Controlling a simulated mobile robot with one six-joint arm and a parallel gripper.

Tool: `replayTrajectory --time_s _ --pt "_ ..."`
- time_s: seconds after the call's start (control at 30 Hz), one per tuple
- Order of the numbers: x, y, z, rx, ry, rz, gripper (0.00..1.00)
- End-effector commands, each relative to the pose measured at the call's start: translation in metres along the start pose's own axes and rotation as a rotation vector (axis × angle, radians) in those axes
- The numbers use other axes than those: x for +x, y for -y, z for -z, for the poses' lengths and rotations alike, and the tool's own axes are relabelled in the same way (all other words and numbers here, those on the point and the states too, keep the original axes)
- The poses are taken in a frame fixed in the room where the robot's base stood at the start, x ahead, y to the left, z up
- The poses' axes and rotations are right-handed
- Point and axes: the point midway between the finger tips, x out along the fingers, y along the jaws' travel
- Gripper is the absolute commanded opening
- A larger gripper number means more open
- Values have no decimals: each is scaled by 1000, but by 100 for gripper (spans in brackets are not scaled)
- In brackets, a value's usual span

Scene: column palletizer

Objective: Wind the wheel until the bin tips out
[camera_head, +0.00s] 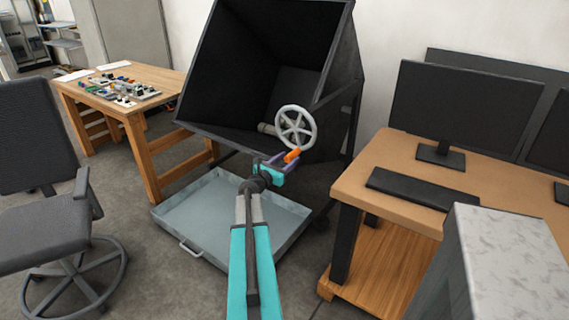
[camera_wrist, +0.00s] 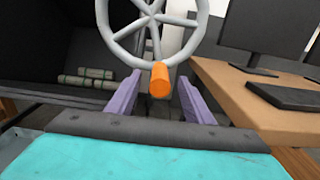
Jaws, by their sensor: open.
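The grey spoked wheel (camera_head: 296,127) is on the right side of the black bin (camera_head: 345,62), with an orange handle (camera_head: 292,155) at its lower rim. The bin is tilted, its dark open mouth facing forward. In the wrist view the wheel (camera_wrist: 152,22) is at the top and the orange handle (camera_wrist: 159,79) points toward me. My gripper (camera_wrist: 157,92) is open, its purple fingers on either side of the handle with gaps showing. Grey-green cylinders (camera_wrist: 88,77) lie inside the bin. In the head view my gripper (camera_head: 282,162) is just below the wheel.
A grey metal tray (camera_head: 180,215) with a handle lies on the floor under the bin. A wooden desk (camera_head: 400,185) with monitors stands at right. A wooden table (camera_head: 150,105) with small parts and an office chair (camera_head: 45,180) are at left.

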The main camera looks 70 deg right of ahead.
Motion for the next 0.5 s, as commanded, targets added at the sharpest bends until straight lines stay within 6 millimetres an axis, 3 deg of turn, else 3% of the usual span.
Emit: replayTrajectory --time_s 0.2,0.5 --pt "17 -1 0 0 0 1 47" --pt "27 0 0 0 0 0 47"
